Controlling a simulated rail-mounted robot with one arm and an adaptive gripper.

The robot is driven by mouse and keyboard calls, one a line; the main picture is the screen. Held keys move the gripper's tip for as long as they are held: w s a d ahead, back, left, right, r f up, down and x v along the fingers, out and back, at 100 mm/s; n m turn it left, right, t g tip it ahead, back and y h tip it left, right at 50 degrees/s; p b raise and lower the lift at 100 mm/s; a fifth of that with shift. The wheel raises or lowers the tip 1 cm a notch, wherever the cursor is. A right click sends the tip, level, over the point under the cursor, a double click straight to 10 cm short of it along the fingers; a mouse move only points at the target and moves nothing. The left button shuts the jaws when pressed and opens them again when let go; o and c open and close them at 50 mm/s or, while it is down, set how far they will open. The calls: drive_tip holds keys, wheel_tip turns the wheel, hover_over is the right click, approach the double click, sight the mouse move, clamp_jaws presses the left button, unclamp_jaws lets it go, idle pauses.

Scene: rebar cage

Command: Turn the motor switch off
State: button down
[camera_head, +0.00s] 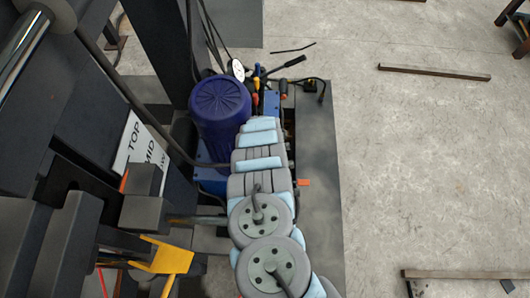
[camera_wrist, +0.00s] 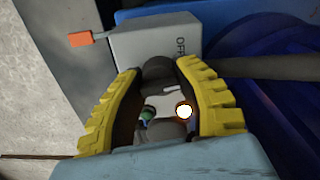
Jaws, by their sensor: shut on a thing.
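In the wrist view, a grey switch box (camera_wrist: 150,38) carries dark lettering that begins "OF", its end hard to read. A dark rounded knob (camera_wrist: 157,68) stands out from the box. My gripper (camera_wrist: 158,73) has yellow ribbed fingers on both sides of the knob, and it is shut on this knob. A green spot and a bright white spot ringed in orange show between the fingers. In the head view, my arm covers the switch and my gripper. A blue motor (camera_head: 220,103) stands just left of my arm there, and part of it shows in the wrist view (camera_wrist: 280,75).
An orange tab (camera_head: 303,182) sticks out right of my arm; it also shows in the wrist view (camera_wrist: 80,39). Levers and cables (camera_head: 262,78) crowd behind the motor. A yellow bracket (camera_head: 168,256) is at lower left. The concrete floor at right is mostly clear, with loose bars (camera_head: 434,72).

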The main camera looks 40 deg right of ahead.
drive_tip(key=n+p, duration=0.2)
drive_tip(key=shift+r+n, duration=0.15)
drive_tip(key=shift+n, duration=0.25)
drive_tip(key=shift+n+p, duration=0.35)
drive_tip(key=shift+n, duration=0.65)
drive_tip(key=shift+n+p, duration=0.4)
drive_tip(key=shift+n, duration=1)
drive_tip(key=c, duration=0.7)
unclamp_jaws()
drive_tip(key=shift+o, duration=0.2)
